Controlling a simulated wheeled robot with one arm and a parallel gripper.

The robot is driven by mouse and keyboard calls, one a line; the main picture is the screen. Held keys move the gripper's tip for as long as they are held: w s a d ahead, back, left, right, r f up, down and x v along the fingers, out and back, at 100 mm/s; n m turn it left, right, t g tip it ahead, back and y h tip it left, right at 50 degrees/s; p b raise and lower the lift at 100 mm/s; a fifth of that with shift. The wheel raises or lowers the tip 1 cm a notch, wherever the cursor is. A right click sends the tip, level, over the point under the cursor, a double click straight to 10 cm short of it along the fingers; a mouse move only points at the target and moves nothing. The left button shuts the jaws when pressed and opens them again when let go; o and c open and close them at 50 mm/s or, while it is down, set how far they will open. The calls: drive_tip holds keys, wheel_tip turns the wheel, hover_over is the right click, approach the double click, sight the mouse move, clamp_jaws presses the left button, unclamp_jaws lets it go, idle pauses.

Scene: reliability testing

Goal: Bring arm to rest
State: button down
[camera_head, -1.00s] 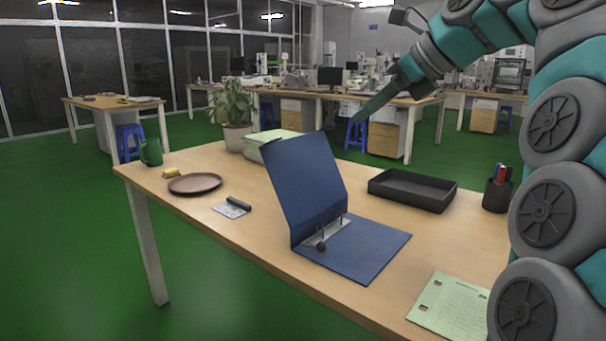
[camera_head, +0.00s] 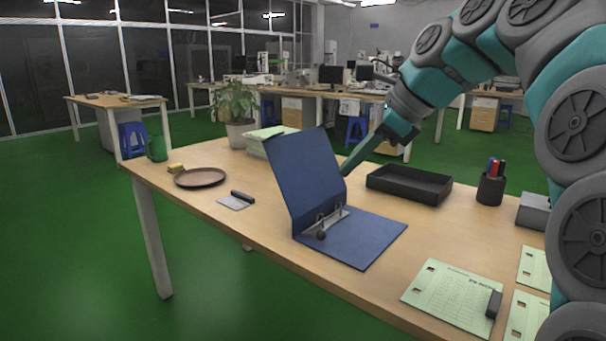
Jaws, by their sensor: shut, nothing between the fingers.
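My gripper (camera_head: 346,173) is in the middle of the head view at the end of my teal and grey arm. Its fingers are together and hold nothing. They point down and to the left, with the tips beside the right edge of the raised cover of a blue ring binder (camera_head: 305,180). I cannot tell whether the tips touch the cover. The binder lies open on the wooden table (camera_head: 250,240), with its cover standing up and leaning back.
A black tray (camera_head: 409,185) and a pen cup (camera_head: 490,188) stand right of the binder. Green punched sheets (camera_head: 455,296) lie at the front right. A brown plate (camera_head: 201,177), a green mug (camera_head: 157,148) and a potted plant (camera_head: 237,108) are on the left.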

drive_tip(key=s+d+f+n+g+h, duration=0.3)
drive_tip(key=s+f+n, duration=0.7)
drive_tip(key=s+f, duration=0.6)
drive_tip(key=s+d+f+n+g+h, duration=0.3)
drive_tip(key=s+f+n, duration=0.7)
drive_tip(key=s+f, duration=0.6)
drive_tip(key=shift+s+d+f, duration=0.3)
drive_tip(key=shift+d+f, duration=0.05)
drive_tip(key=shift+f, duration=0.6)
